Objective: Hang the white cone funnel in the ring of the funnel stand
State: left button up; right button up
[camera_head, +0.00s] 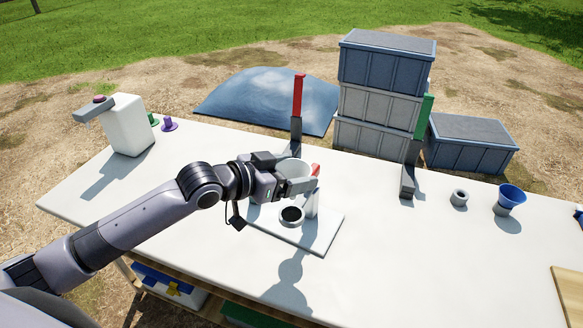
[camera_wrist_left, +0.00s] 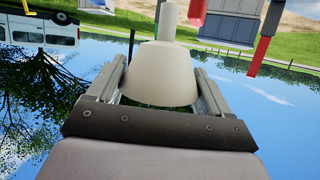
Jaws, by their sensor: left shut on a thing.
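My left gripper (camera_head: 297,176) is shut on the white cone funnel (camera_head: 292,166). In the left wrist view the funnel (camera_wrist_left: 160,75) sits between both fingers, its stem toward the top of the picture. The funnel stand has a pale base plate (camera_head: 318,242), a white post (camera_head: 311,206) with a red top, and a dark-centred ring (camera_head: 291,216). The gripper and funnel are above the ring and apart from it in the head view. The gripper partly hides the funnel and post. My right gripper is not in view.
A red-handled upright (camera_head: 297,97) and a green-topped upright (camera_head: 423,117) stand at the table's back. The white table (camera_head: 420,265) is clear at front right.

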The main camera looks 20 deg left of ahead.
pick_arm(q)
jog(key=shift+r, duration=0.1)
dwell(0.3)
jog(key=shift+r, duration=0.15)
notch_tip(320, 180, down, 9)
jog(key=b, duration=0.4)
jog(key=shift+b, duration=0.35)
dwell(0.5)
jog(key=shift+f, duration=0.3)
dwell(0.7)
jog(key=o, duration=1)
jog(key=shift+a, duration=0.1)
jog(key=shift+v, duration=3.6)
